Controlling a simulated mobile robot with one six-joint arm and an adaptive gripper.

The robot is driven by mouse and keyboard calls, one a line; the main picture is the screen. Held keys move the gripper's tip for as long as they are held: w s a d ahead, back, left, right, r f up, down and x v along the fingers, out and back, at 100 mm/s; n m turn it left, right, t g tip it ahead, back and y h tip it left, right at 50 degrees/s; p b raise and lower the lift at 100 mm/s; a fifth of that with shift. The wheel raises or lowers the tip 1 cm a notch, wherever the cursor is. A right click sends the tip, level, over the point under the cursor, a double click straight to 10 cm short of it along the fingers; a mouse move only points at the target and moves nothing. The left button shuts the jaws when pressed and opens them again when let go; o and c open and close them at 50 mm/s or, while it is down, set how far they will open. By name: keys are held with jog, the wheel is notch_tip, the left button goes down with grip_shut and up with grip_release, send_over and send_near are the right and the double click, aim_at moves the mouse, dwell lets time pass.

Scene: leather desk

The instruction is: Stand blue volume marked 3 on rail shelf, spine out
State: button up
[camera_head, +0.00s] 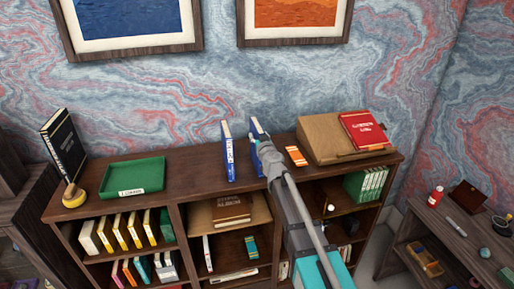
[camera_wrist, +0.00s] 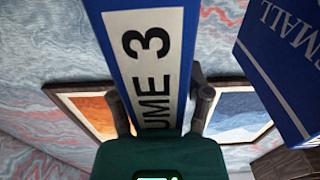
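The blue volume marked 3 (camera_wrist: 150,60) fills the upper middle of the wrist view, its pale spine label reading "UME 3" facing the camera. In the head view it (camera_head: 256,131) is upright at the bookcase top, partly hidden behind my gripper (camera_head: 266,150). My gripper's two dark fingers (camera_wrist: 162,108) lie on either side of the volume and appear closed on it. Whether its base touches the wood is hidden. A second blue book (camera_head: 228,152) stands upright just to the left, apart from it; it also shows in the wrist view (camera_wrist: 285,65). I cannot make out a rail.
On the bookcase top (camera_head: 185,180) are a green tray (camera_head: 133,177), a black book (camera_head: 64,145), an orange book (camera_head: 296,156) and a sloped wooden stand (camera_head: 325,140) with a red book (camera_head: 364,130). The lower shelves hold several books. A side desk (camera_head: 440,205) stands right.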

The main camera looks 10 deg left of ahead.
grip_shut()
jog(key=shift+r, duration=0.1)
dwell(0.3)
jog(key=shift+r+p, duration=1)
jog(key=shift+p, duration=0.1)
jog(key=s+d+r+p, duration=0.5)
jog(key=s+r+p, duration=0.5)
jog(key=s, duration=0.3)
jog(key=shift+r+p, duration=0.4)
